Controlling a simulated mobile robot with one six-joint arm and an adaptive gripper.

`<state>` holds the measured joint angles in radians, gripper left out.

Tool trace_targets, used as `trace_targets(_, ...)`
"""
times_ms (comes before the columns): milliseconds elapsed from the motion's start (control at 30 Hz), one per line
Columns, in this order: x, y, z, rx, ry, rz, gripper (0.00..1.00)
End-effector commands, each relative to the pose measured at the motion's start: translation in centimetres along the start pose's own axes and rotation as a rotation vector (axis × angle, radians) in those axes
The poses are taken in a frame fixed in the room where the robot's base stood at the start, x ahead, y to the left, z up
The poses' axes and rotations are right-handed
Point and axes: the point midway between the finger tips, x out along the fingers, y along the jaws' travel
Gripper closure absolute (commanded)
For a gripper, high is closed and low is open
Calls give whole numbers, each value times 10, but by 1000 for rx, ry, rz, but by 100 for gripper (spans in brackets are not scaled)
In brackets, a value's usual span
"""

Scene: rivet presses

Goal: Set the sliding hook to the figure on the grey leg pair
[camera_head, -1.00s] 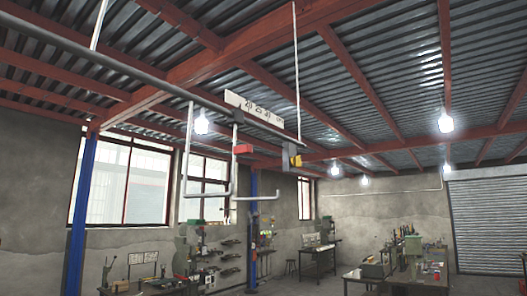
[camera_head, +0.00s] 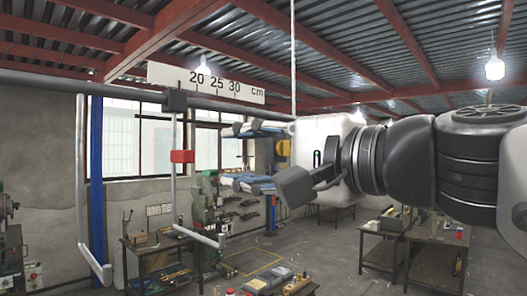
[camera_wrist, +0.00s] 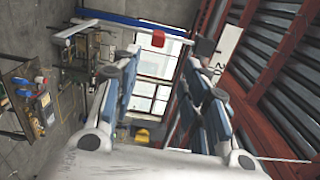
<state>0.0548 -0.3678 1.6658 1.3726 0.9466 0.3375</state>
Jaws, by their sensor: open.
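The sliding hook hangs from an overhead grey rail (camera_head: 120,87). It has a dark slider block (camera_head: 174,100), a thin rod, a red grip (camera_head: 182,156) and a foot (camera_head: 205,237) bent to the right. The slider sits just left of the figure 20 on a white cm scale (camera_head: 205,82) marked 20, 25, 30. My gripper (camera_head: 232,157) is open and empty, right of the red grip and apart from it. In the wrist view the red grip (camera_wrist: 158,39) shows beyond and between the fingertips (camera_wrist: 162,65). I cannot make out a grey leg pair with a figure.
A yellow piece (camera_head: 283,148) hangs behind my wrist. A blue post (camera_head: 96,180) stands by the windows. Benches with tools (camera_head: 160,245) stand below. My arm covers the right side.

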Motion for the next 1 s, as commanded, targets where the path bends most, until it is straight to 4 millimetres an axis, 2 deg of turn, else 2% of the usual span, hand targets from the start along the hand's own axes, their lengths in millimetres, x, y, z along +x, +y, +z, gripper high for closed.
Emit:
trace_targets(600,128,1,1,1,-3,6,59)
trace_targets(800,155,1,1,0,-2,4,59)
trace_targets(1000,163,2,0,-2,1,4,59)
